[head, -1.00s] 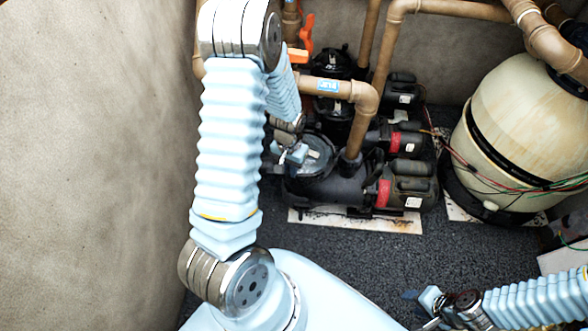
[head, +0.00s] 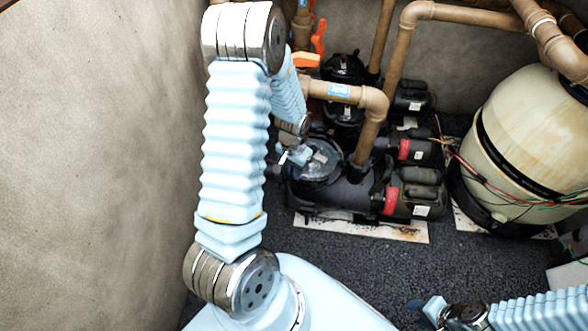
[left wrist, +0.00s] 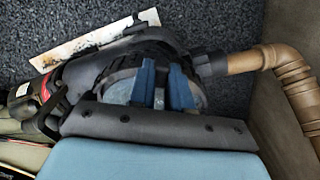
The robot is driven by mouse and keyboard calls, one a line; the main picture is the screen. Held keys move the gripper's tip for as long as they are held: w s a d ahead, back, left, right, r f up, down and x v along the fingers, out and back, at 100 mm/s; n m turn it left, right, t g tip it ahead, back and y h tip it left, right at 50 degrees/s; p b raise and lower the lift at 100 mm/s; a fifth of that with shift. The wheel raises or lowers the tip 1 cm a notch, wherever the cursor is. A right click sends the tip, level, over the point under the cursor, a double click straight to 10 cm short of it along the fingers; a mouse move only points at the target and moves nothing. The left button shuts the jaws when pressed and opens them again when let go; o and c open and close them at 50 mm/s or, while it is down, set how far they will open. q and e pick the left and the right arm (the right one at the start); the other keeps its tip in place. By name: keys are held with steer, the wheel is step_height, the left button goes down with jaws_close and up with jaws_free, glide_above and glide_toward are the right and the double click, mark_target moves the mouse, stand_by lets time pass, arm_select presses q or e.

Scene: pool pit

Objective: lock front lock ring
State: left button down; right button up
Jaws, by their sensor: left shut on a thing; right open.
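The front pump is black, with a round lid under a dark front lock ring (head: 322,176) in the middle of the head view. The ring also shows in the left wrist view (left wrist: 118,88), partly covered by my fingers and wrist. My left gripper (head: 299,157) reaches down to the left side of the lid. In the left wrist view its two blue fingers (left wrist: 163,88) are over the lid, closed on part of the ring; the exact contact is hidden. My right gripper (head: 427,307) is open and empty, low at the right, away from the pump.
A second pump (head: 344,108) stands behind the front one. Brown pipes (head: 372,130) rise close beside the front lid, and orange valve handles (head: 306,60) are behind my left arm. A large tan filter tank (head: 530,135) stands right. The dark gravel floor (head: 350,255) in front is clear.

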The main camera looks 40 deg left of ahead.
arm_select(q)
steer(key=c, duration=1.1)
jaws_free()
steer(key=shift+o, duration=0.2)
step_height(320, 180, up, 8)
steer(key=shift+f+p, duration=0.2)
steer(key=shift+p, duration=0.4)
